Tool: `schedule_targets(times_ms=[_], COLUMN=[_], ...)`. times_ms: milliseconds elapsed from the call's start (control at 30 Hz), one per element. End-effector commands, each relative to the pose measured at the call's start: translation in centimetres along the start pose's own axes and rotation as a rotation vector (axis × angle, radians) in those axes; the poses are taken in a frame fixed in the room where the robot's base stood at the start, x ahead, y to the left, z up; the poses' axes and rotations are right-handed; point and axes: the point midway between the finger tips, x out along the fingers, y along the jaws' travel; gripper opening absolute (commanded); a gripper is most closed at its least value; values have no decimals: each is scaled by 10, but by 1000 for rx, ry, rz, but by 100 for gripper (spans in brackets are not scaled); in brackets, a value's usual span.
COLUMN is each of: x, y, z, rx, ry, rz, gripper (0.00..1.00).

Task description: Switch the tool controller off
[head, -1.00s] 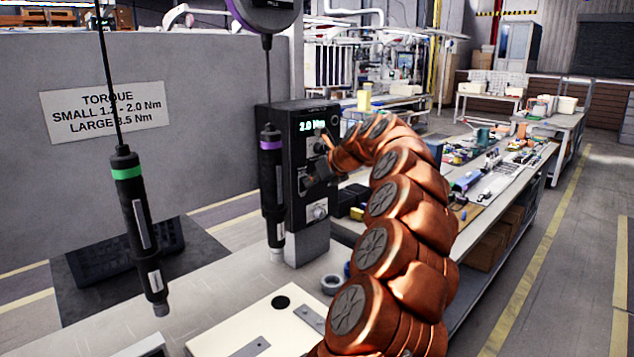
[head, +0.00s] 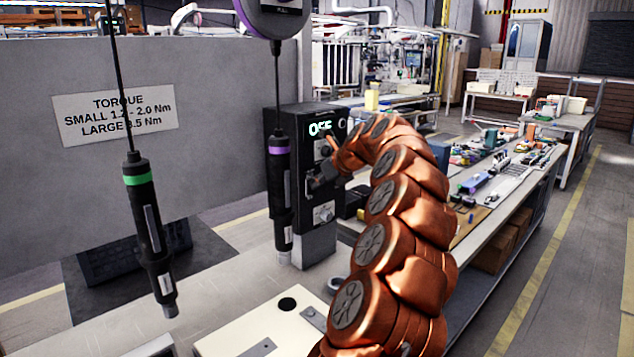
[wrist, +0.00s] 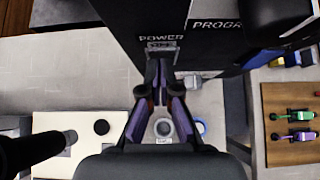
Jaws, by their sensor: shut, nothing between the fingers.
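The tool controller (head: 318,238) is a dark box standing on the bench, and its green display (head: 320,128) reads "OFF". A power switch (wrist: 161,46) shows under that label, right at the fingertips. I cannot tell whether they touch it.
A purple-banded screwdriver (head: 280,185) hangs close to the controller's left side. A green-banded screwdriver (head: 150,230) hangs further left. A torque sign (head: 116,116) is on the grey panel behind. A pale plate (head: 250,330) lies on the bench in front.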

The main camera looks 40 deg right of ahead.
Motion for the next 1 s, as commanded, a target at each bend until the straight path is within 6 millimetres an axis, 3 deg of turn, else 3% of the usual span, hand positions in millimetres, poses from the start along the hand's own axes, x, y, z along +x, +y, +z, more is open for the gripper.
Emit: schedule_targets(times_ms=[467,1000], x=[-11,-13], y=[0,0], z=[12,11], rx=[0,0], ry=[0,0], rz=[0,0], gripper=[0,0])
